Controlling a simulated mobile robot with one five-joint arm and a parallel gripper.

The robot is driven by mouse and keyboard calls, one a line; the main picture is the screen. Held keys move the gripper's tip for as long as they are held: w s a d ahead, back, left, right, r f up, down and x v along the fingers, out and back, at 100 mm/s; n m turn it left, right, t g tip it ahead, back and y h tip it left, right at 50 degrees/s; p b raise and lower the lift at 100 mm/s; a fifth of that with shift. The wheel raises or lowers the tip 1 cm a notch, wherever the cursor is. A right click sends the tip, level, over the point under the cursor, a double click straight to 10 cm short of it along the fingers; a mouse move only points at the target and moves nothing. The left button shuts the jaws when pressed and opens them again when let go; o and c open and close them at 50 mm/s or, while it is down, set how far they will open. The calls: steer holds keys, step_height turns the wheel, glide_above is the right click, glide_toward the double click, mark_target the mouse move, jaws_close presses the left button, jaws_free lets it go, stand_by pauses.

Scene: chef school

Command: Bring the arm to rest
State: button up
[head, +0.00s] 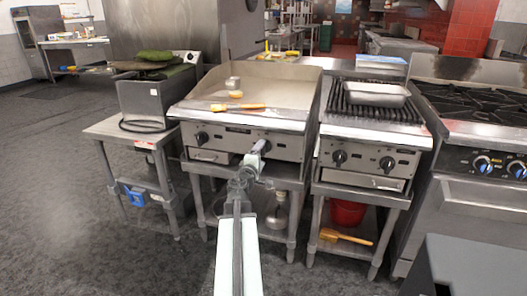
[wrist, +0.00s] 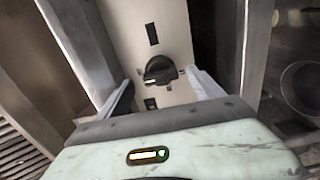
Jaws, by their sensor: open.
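My arm reaches out from the bottom middle of the head view to the front of a flat griddle (head: 285,88). My gripper (head: 257,152) is in front of the griddle's control panel, over its right-hand knob. In the wrist view my gripper (wrist: 163,84) is open, with one pale finger at each side and nothing held. A black knob (wrist: 160,70) on a light panel shows between the fingers. I cannot tell whether a finger touches it.
A grill (head: 360,113) with a metal pan (head: 376,94) stands right of the griddle, and a burner range (head: 478,100) beyond it. A side table (head: 105,130) holding a fryer-like box (head: 155,98) is at left. Open floor (head: 60,200) lies at far left.

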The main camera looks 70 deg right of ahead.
steer(key=shift+a, duration=1.2)
